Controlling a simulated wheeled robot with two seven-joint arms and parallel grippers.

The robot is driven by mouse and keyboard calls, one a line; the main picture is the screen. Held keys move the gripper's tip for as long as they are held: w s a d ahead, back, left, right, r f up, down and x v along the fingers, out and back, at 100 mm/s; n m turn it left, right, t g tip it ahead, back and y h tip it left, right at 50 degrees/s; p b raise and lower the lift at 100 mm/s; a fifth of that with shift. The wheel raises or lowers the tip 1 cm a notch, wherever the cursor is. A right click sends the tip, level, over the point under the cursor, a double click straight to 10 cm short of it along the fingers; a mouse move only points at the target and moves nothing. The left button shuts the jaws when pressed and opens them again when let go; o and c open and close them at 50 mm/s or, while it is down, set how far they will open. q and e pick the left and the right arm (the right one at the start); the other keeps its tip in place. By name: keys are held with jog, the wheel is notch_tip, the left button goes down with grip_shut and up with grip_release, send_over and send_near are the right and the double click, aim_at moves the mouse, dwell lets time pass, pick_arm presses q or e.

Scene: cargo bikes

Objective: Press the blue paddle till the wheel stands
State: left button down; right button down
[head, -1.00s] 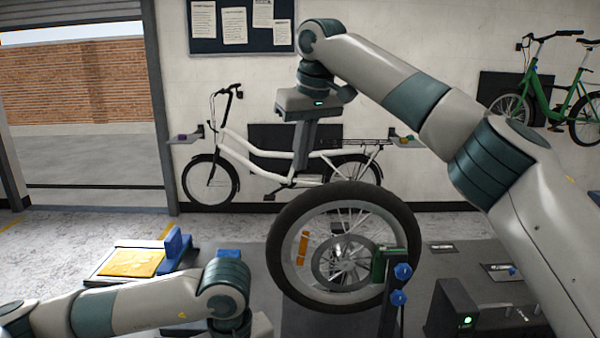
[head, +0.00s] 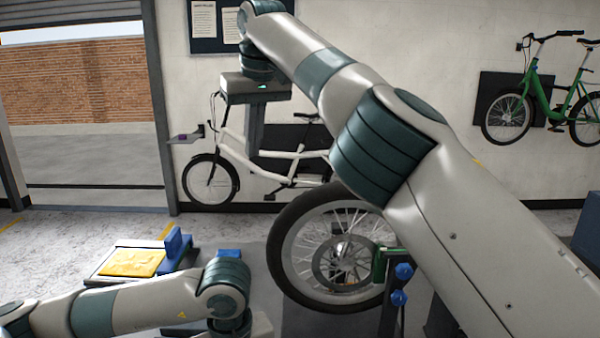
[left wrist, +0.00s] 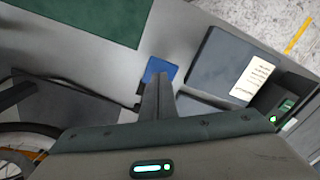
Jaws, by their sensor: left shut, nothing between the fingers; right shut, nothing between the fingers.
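The wheel (head: 285,262), with a black tyre and silver spokes, stands upright in a stand with blue knobs (head: 403,271). My right arm hides its upper right part. In the left wrist view part of the wheel (left wrist: 14,165) shows at the lower left, with an orange patch. The blue paddle (left wrist: 160,66) lies just past the tips of my left gripper (left wrist: 158,80), which is shut and empty; I cannot tell whether they touch. My right gripper (head: 254,148) is shut and empty, raised before the white bike, away from the wheel.
A yellow cloth (head: 132,262) lies on a tray at the left, beside a blue block (head: 174,242). A grey box with a paper label (left wrist: 250,78) is right of the paddle. A white bike (head: 235,150) and a green bike (head: 545,92) are by the wall.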

pick_arm(q)
notch_tip(320, 180, down, 4)
jog(key=b, duration=0.4)
jog(key=shift+b, duration=0.3)
jog(key=shift+r+p, duration=0.35)
jog(key=shift+r, duration=0.1)
jog(key=shift+r+p, duration=0.55)
jog(key=shift+r, duration=2.9)
